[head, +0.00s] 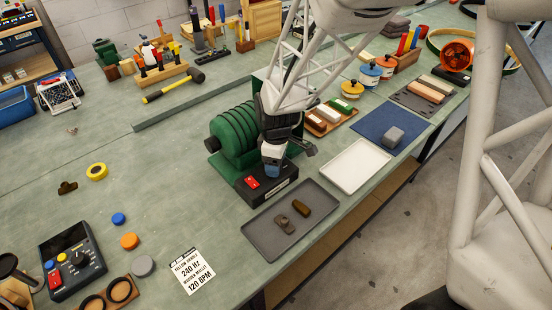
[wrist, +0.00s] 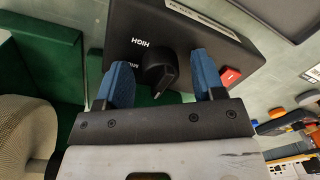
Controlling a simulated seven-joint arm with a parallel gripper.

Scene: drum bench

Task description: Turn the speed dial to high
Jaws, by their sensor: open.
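The black control box (head: 283,189) sits at the front of the green drum machine (head: 235,137). In the wrist view the black speed dial (wrist: 160,68) is on the box face (wrist: 190,25), with HIGH and MID labels, upside down, at its left. The dial's raised grip points toward the bottom of the picture; any low label is hidden or out of sight. My gripper (wrist: 160,60) is open, its two blue fingers on either side of the dial, with visible gaps. In the head view my gripper (head: 272,168) hides the dial.
A red switch (head: 251,183) is on the box; it also shows right of my fingers in the wrist view (wrist: 230,76). A grey tray (head: 268,242) with two small items lies in front, and a white tray (head: 356,166) lies to the right.

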